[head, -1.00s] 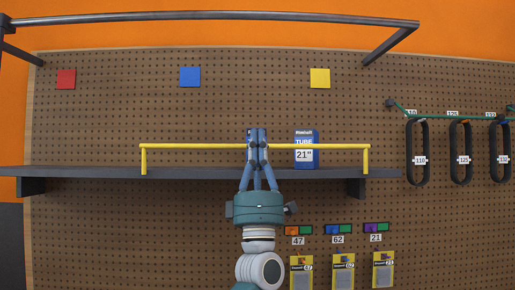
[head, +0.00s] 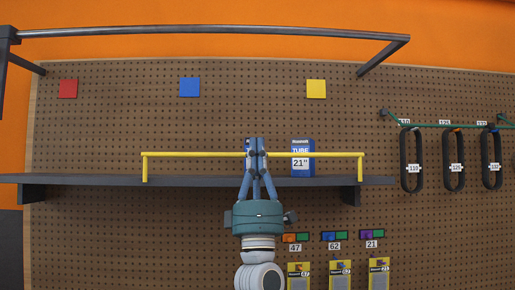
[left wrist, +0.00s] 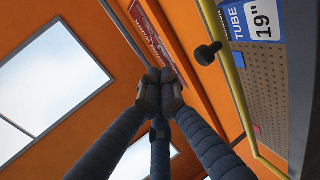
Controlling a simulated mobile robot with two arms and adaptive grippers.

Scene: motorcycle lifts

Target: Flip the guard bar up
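The yellow guard bar (head: 200,154) runs level along the front of the dark shelf, with a short post going down at each end. My left gripper (head: 255,145) points up in front of the middle of the bar, and its fingers overlap the bar in the head view. In the left wrist view its fingertips (left wrist: 159,82) meet with nothing between them. There the bar (left wrist: 235,80) passes to the right of the fingers, not between them. I cannot tell whether a finger touches it. My right gripper is out of view.
A blue 21" tube box (head: 303,166) stands on the shelf (head: 90,181) behind the bar. A 19" box (left wrist: 262,20) and a black knob (left wrist: 207,53) show in the wrist view. Belts (head: 411,160) hang at right; small packets (head: 340,274) hang below the shelf.

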